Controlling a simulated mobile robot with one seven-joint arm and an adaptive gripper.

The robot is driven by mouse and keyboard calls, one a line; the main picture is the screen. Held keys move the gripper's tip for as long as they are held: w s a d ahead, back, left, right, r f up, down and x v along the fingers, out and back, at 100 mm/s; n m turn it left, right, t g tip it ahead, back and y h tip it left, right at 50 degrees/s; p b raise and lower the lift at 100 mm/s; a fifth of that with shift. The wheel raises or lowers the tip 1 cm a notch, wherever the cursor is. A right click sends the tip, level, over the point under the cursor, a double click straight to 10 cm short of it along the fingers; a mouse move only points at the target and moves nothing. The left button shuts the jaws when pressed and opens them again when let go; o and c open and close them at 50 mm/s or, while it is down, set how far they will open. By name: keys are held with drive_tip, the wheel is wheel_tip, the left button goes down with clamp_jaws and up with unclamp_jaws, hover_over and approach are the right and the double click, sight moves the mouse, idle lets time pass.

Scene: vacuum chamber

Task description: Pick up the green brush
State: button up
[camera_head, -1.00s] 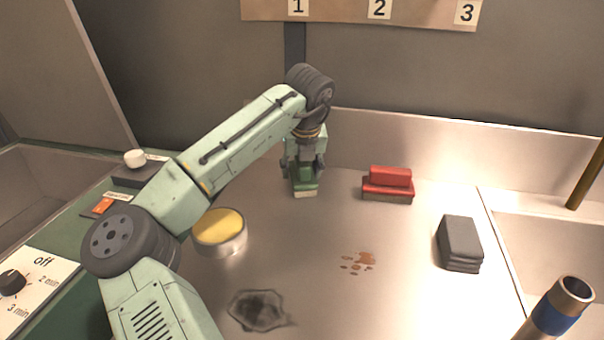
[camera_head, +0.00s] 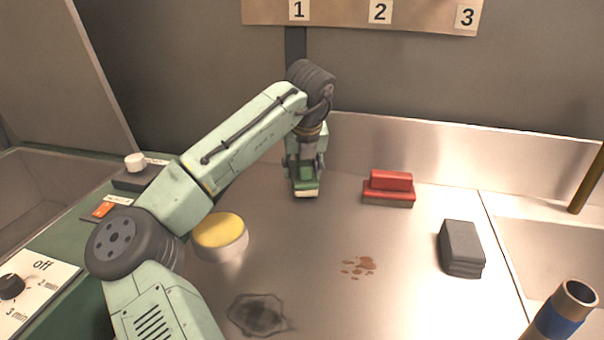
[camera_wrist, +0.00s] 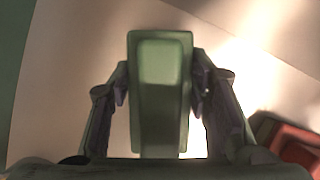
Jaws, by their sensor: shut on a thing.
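The green brush (camera_head: 305,187) is at the back of the metal worktop, with a green top and a pale lower edge. My gripper (camera_head: 304,170) is above it, pointing down, with its fingers on both sides of the brush's handle. In the wrist view the brush (camera_wrist: 160,95) fills the middle, and my gripper (camera_wrist: 160,90) is shut on it from left and right. I cannot tell whether the brush touches the worktop or hangs just above it.
A red brush (camera_head: 388,188) lies right of my gripper. A dark grey block (camera_head: 461,248) is farther right. A round yellow-topped tin (camera_head: 220,237) stands left, near my arm. A brown spill (camera_head: 359,266) and a dark stain (camera_head: 258,314) mark the worktop. A back wall panel (camera_head: 440,150) stands close behind.

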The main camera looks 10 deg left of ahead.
wheel_tip(320, 180, up, 2)
drive_tip(key=shift+r, duration=0.2)
drive_tip(key=s+a+b, duration=0.1)
drive_tip(key=s, duration=0.4)
drive_tip(key=s+a+r+b, duration=0.1)
drive_tip(key=s, duration=0.4)
drive_tip(key=s+a+b, duration=0.1)
drive_tip(key=s+b, duration=0.1)
drive_tip(key=s, duration=0.3)
drive_tip(key=shift+s+r, duration=0.15)
drive_tip(key=shift+s, duration=0.25)
drive_tip(key=o, duration=0.7)
drive_tip(key=c, duration=0.4)
drive_tip(key=shift+r, duration=0.1)
